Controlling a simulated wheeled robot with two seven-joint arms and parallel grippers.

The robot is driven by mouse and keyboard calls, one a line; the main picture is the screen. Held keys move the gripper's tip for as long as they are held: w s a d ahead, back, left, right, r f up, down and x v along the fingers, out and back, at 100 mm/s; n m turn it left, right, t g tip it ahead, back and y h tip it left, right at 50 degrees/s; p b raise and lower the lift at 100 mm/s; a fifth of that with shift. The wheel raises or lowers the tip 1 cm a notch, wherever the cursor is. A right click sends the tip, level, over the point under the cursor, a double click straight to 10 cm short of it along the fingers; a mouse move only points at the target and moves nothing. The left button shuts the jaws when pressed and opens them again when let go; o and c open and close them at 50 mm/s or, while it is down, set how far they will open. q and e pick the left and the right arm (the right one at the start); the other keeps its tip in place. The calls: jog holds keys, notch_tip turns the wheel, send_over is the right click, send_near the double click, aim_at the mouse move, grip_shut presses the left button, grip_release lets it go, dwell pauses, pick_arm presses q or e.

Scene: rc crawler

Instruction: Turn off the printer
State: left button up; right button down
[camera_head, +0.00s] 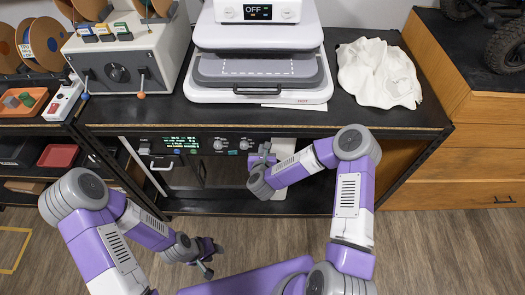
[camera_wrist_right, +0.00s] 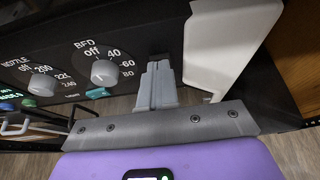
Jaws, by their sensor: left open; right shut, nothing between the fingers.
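The printer's black front panel (camera_head: 205,151) is on the shelf under the bench top, with a lit green display (camera_head: 181,143). My left gripper (camera_head: 207,262) is open and empty, low over the floor.
A white heat press (camera_head: 258,60) with an OFF display stands on the bench above. A grey box with levers (camera_head: 128,65) and filament spools (camera_head: 45,40) are left, crumpled white cloth (camera_head: 380,75) right. A wooden cabinet (camera_head: 470,160) borders the right. A white panel (camera_wrist_right: 220,45) stands beside my right fingers.

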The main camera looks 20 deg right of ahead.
jog(key=shift+w, duration=0.1)
jog(key=shift+w+d+r, duration=0.1)
jog(key=shift+w+r, duration=0.05)
jog(key=shift+w, duration=0.1)
jog(key=shift+r, duration=0.1)
dwell(0.3)
jog(key=shift+r+p, duration=0.55)
jog(key=shift+r, duration=0.2)
